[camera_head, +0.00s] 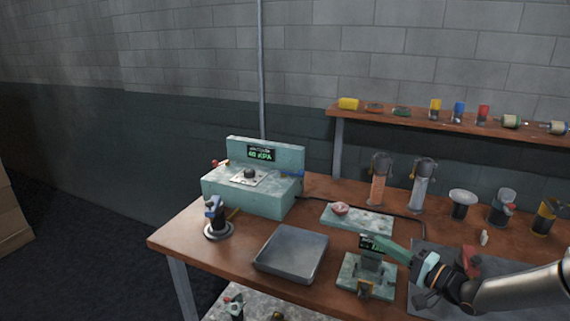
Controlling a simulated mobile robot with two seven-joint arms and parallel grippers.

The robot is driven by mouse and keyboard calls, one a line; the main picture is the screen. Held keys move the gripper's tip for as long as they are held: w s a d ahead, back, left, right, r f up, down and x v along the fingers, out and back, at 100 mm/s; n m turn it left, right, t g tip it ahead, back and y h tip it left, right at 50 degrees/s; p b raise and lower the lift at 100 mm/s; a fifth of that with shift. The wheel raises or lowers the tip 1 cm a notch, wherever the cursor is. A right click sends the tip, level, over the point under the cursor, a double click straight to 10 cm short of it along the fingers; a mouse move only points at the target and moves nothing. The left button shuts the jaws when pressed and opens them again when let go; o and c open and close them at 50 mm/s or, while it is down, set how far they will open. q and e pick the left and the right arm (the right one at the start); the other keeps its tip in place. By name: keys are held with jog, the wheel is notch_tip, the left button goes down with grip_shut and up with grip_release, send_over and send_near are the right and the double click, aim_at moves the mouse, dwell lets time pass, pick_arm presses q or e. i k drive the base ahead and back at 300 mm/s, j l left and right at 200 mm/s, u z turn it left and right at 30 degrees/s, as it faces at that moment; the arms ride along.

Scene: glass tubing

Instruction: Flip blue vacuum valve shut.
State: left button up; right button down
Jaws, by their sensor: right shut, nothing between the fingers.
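A teal vacuum box (245,203) stands at the back left of the wooden table, with a lit green display reading about 40 kPa. A small blue part (293,174), which looks like the blue valve, sticks out at the box's upper right side. It is too small to tell whether its lever is open or shut. A red part (217,163) is at the box's left end. My right gripper (422,266) is shut and empty over the table's right half, beside a small teal stand and well to the right of the blue valve. My left gripper is not in view.
A grey metal tray (291,255) lies at the front middle. The teal stand with display (366,278) is right of it. A blue-topped device (214,213) stands at the left edge. Two glass cylinders (378,180) stand behind. A rear shelf (430,121) holds several coloured items.

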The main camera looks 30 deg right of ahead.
aim_at(301, 173)
jog(key=i+l, duration=0.1)
jog(key=i, duration=0.25)
jog(key=i+l+u, duration=0.15)
jog(key=i, duration=0.2)
jog(key=i+l+z, duration=0.2)
jog(key=i, duration=0.3)
jog(key=l, duration=0.1)
